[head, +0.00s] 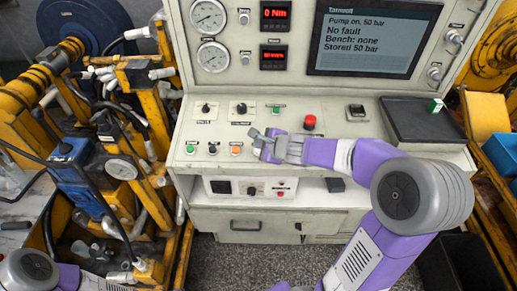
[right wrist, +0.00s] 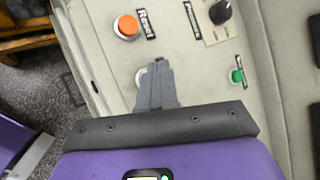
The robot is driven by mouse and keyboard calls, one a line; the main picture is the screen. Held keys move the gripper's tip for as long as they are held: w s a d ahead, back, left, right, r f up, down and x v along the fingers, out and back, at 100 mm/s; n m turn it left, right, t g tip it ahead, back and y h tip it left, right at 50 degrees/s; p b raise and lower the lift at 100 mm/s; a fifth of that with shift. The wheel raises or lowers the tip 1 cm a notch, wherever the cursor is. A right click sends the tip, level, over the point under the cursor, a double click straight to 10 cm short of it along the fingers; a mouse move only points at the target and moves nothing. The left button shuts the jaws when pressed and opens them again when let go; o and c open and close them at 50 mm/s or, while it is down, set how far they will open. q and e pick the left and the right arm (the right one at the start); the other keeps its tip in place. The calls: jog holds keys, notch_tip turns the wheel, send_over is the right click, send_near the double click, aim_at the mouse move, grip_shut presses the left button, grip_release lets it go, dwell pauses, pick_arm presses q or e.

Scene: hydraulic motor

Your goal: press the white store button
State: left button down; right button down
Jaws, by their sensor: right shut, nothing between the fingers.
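The white button (right wrist: 139,77) shows in the right wrist view on the sloped panel, beside the orange Reset button (right wrist: 126,26). My right gripper (right wrist: 160,66) is shut and empty. Its fingers cover part of the white button, and I cannot tell whether they touch it. In the head view my right gripper (head: 260,143) is over the front panel, just right of the orange button (head: 236,150), and mostly hides the white button. The screen (head: 373,40) reads pump on 50 bar, no fault, bench none, stored 50 bar.
A green button (head: 190,149) and a dark button (head: 212,150) are farther left in the row. Knobs (head: 241,109) and a red mushroom button (head: 309,122) stand up behind my gripper. A black tray (head: 410,125) is at the right. Yellow machinery crowds the left side.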

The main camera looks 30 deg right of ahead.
jog(key=r+p, duration=0.4)
jog(key=r, duration=0.1)
jog(key=shift+s+a, duration=0.2)
jog(key=shift+s, duration=0.2)
jog(key=shift+f, duration=0.1)
dwell(0.5)
